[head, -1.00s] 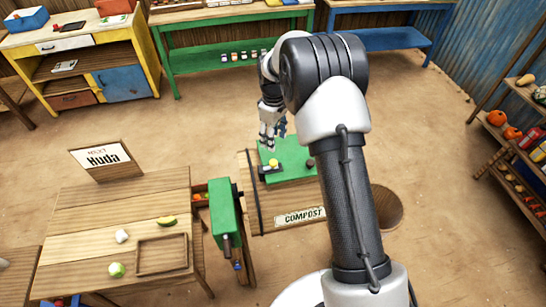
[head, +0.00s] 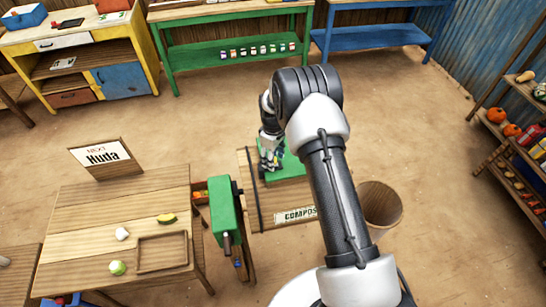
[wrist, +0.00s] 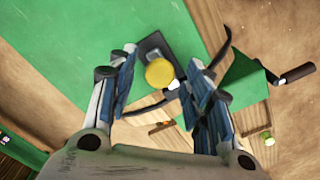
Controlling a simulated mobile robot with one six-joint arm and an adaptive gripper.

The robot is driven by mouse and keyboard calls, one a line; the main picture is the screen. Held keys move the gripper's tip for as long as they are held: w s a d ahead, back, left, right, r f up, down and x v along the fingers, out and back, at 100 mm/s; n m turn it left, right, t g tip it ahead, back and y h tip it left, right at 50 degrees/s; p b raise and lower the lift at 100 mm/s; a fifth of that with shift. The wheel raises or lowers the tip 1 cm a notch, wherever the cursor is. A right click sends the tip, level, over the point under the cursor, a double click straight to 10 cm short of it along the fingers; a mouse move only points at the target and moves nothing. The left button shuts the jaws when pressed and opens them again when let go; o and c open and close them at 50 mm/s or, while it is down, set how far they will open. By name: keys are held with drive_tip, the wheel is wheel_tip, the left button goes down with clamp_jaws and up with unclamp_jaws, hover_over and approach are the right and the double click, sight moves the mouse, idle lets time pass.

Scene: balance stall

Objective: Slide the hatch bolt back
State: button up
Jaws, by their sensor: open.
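The hatch bolt shows in the wrist view as a round yellow knob (wrist: 159,73) on a dark plate (wrist: 150,46), fixed to the green hatch (wrist: 70,50). The hatch (head: 292,172) lies on top of the wooden compost box in the head view. My gripper (wrist: 160,60) is open above the bolt, with one blue-padded finger on each side of the knob. I see no clear contact with the knob. In the head view my gripper (head: 270,163) is low over the hatch's left part, and it and the arm hide the bolt and part of the hatch.
The compost box (head: 262,202) carries a COMPOST sign. A green cranked device (head: 226,212) stands close to its left, and a round wooden bin (head: 380,203) to its right. A wooden table (head: 80,215) with a tray (head: 162,252) is at the left. The floor behind is clear.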

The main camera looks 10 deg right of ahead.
drive_tip(key=shift+c, duration=0.5)
clamp_jaws()
